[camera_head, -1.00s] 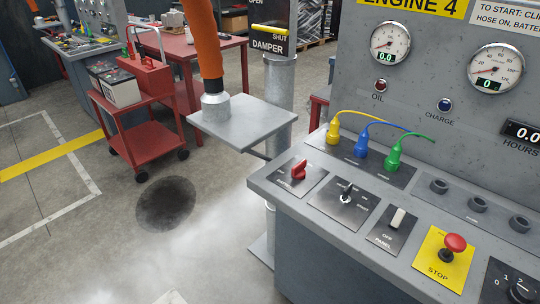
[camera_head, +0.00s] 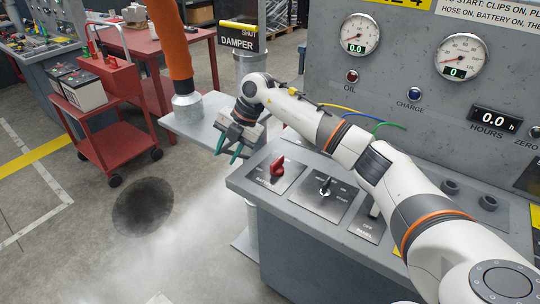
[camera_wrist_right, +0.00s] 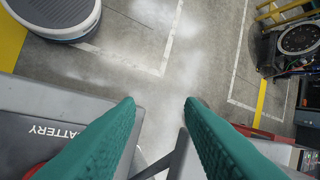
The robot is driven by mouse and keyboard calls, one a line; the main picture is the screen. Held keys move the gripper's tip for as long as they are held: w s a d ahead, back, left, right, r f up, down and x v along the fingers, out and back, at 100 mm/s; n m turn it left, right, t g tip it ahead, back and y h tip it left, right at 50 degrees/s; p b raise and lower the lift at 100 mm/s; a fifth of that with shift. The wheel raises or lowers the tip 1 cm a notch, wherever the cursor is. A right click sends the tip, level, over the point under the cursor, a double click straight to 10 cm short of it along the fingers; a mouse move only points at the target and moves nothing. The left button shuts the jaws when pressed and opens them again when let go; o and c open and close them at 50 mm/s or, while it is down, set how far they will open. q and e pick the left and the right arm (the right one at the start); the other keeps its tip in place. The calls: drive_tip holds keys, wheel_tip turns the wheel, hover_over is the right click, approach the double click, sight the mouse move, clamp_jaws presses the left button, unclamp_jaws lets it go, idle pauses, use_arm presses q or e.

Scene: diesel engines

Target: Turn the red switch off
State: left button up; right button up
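The red switch (camera_head: 278,167) stands on a dark label plate (camera_head: 270,178) at the left end of the grey console's sloped top. My right arm reaches across the console from the lower right. My right gripper (camera_head: 229,148) is left of and a little beyond the red switch, apart from it. In the right wrist view its two teal fingers (camera_wrist_right: 160,102) are spread with nothing between them. There the plate's BATTERY lettering (camera_wrist_right: 57,132) shows at left, and a red bit of the switch (camera_wrist_right: 35,171) shows at the lower left edge, mostly hidden by a finger. My left gripper is out of view.
A black key switch (camera_head: 325,186) sits right of the red switch. My arm hides the coloured connectors and most of the stop button's plate. A grey platform (camera_head: 190,128) and orange hose (camera_head: 168,40) stand behind the gripper. Open floor lies left of the console.

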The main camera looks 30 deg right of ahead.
sight(277, 160)
drive_tip(key=s+d+r+m+g+h, duration=0.1)
drive_tip(key=d+r+m+h, duration=0.15)
drive_tip(key=d, duration=0.45)
drive_tip(key=s+d+r+m+g+h, duration=0.1)
drive_tip(key=d+r+m+h, duration=0.15)
drive_tip(key=d, duration=0.45)
drive_tip(key=shift+n, duration=0.5)
wheel_tip(277, 160, down, 12)
drive_tip(key=shift+s+r+p, duration=0.15)
drive_tip(key=shift+r+p, duration=0.05)
drive_tip(key=shift+p, duration=0.75)
clamp_jaws()
